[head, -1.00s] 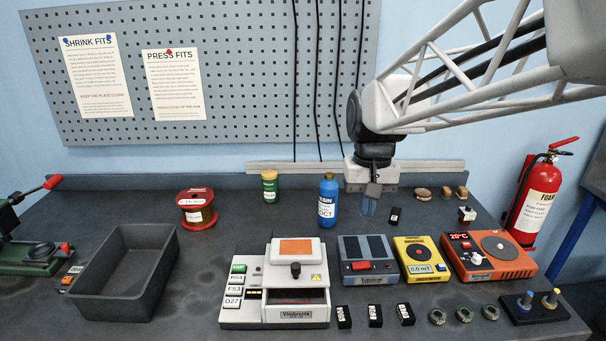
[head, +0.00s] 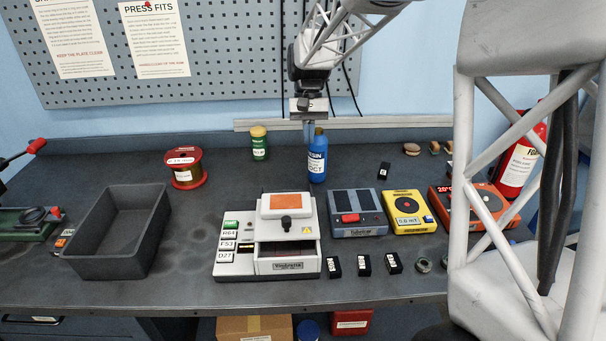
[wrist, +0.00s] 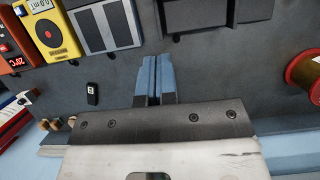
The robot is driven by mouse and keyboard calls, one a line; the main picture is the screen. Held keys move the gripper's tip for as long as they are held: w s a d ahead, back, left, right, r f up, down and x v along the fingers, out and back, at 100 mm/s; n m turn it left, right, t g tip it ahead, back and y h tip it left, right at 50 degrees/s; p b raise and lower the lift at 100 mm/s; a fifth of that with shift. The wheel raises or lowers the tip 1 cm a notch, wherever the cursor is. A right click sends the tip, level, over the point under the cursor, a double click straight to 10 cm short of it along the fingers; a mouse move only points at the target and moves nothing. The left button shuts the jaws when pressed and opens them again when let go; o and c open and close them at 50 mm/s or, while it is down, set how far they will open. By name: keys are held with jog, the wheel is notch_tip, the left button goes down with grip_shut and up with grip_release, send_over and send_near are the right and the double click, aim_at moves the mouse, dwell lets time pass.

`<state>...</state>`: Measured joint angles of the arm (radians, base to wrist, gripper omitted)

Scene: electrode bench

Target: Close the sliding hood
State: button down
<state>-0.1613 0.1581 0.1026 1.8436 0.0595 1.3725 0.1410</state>
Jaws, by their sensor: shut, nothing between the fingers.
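The sliding hood (head: 285,203) is a white cover with an orange window on top and a black knob (head: 286,223) at its front. It sits toward the back of the white bench instrument (head: 288,267); a dark opening (head: 285,247) shows in front of it. My gripper (head: 307,132) is up at the back of the bench, behind the hood and well apart from it. In the wrist view its blue fingers (wrist: 153,78) are together with nothing between them. The hood does not show clearly in the wrist view.
A blue bottle (head: 318,160) stands close to my gripper in the head view. A grey device (head: 357,222) and yellow meter (head: 408,222) sit right of the instrument. A grey bin (head: 119,230) is left.

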jog(key=shift+w+a+f+g, duration=0.15)
jog(key=shift+w+a+f, duration=0.25)
jog(key=shift+w, duration=0.25)
jog(key=shift+w+a+f+g, duration=0.15)
jog(key=shift+w+a+f, duration=0.2)
jog(key=shift+w, duration=0.3)
jog(key=shift+s+f, duration=0.1)
jog(key=shift+f, duration=0.05)
jog(key=s+f, duration=0.7)
jog(key=f, duration=0.2)
jog(key=shift+s, duration=0.3)
